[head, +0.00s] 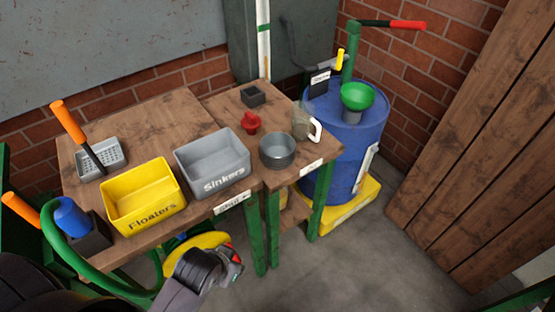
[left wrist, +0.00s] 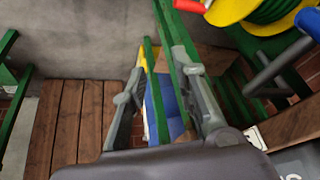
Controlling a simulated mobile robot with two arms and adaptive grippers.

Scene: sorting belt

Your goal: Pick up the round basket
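The only round open vessel I see is a grey round container (head: 277,151) near the front right of the bench in the head view. I cannot tell if its walls are perforated like a basket. A square perforated basket (head: 101,157) with an orange handle sits at the back left. My left gripper (left wrist: 158,62) is open and empty in the left wrist view. In the head view my left arm reaches in low, in front of the bench, its fingers not clear. The round container is not visible in the left wrist view. My right gripper is not in view.
The bench (head: 150,113) carries a yellow Floaters bin (head: 143,190), a grey Sinkers bin (head: 212,160), a red piece (head: 251,122), a small dark box (head: 253,96) and a jug (head: 302,122). A blue drum (head: 347,140) stands right. Open floor (head: 310,275) lies in front.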

